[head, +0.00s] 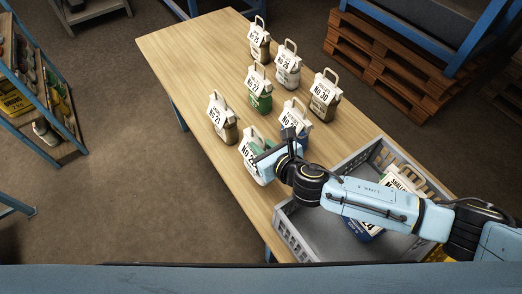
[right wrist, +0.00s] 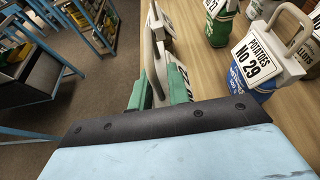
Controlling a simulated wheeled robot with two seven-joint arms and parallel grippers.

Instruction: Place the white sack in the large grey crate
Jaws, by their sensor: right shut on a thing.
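The white sack (head: 249,158) with a black number on its label stands upright on the table, at the near-left end of the group of sacks. My right gripper (head: 263,147) is at its top and partly covers it. In the right wrist view the green fingers (right wrist: 158,86) are shut on the sack's pale loop handle. The sack's label and body are seen edge-on and mostly hidden there. The large grey crate (head: 290,235) is at the near right end of the table, partly under my right arm. My left gripper is not in view.
The blue sack No 29 (right wrist: 258,65) stands close to the right of the held sack. Several other sacks, including the green one (head: 259,97), stand farther back. The crate holds a blue sack (head: 364,230) and more with white labels. The table's left edge is clear.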

